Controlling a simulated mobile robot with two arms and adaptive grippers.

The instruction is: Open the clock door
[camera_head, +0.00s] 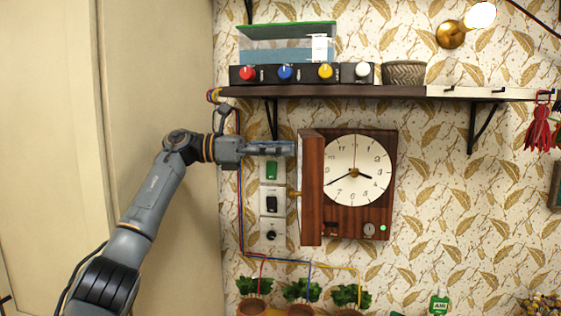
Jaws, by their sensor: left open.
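The clock (357,170) is a dark wooden box on the wall with a round white face, black hands and a small green light low on its right. A reddish wooden panel (311,190), which looks like its door, stands out at an angle along the clock's left side. The clock face is uncovered. A small brass knob (293,193) sticks out from the panel's left side. My left gripper (291,148) points right, open, with its fingertips at the panel's upper left edge, above the knob. I cannot tell whether they touch it. My right gripper is not in view.
A shelf (400,92) above carries a black box (302,75) with coloured knobs, a glass tank (285,44) and a bowl (404,73). A switch plate (272,203) is below my left gripper. Potted plants (302,290) stand below. The wall right of the clock is free.

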